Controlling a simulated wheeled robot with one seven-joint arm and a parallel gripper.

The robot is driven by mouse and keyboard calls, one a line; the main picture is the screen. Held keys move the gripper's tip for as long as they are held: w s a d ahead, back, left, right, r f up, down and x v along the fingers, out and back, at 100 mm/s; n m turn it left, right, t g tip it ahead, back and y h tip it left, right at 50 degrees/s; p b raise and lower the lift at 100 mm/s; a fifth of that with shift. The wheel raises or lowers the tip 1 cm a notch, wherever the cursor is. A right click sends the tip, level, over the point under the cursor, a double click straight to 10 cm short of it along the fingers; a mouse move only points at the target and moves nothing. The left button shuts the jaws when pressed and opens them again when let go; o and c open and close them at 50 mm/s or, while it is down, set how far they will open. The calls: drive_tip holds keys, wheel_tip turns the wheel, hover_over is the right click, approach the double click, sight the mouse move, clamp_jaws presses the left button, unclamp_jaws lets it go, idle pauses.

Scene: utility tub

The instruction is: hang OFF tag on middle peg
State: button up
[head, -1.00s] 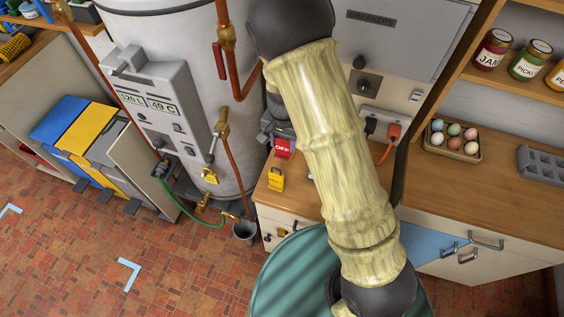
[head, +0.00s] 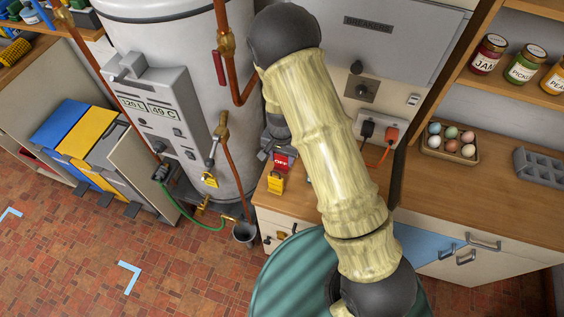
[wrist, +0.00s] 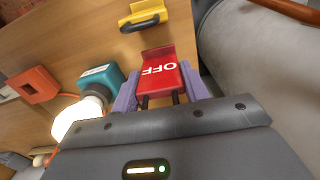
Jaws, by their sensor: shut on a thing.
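The OFF tag (head: 281,162) is a red plate with white lettering, held by my gripper (head: 278,148) above the wooden counter near the boiler in the head view. In the wrist view the OFF tag (wrist: 158,77) sits between the two purple fingers of my gripper (wrist: 160,88), and its lettering appears upside down. The fingers are shut on it. The tag looks tilted, with its upper edge bent. I cannot make out the middle peg in either view; my arm covers part of the wall and counter.
A teal box (wrist: 100,78) and an orange box (wrist: 36,85) lie left of my gripper. The boiler (head: 180,45) is close on the left; an egg tray (head: 450,143) is right.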

sight(282, 167)
drive_tip(key=shift+f+p, duration=0.65)
drive_tip(key=shift+f, duration=1.25)
drive_tip(key=shift+f, duration=0.15)
drive_tip(key=o, duration=1.1)
drive_tip(key=shift+c, duration=0.2)
wheel_tip(282, 167, up, 17)
drive_tip(key=b, duration=0.4)
drive_tip(key=shift+s+r, duration=0.2)
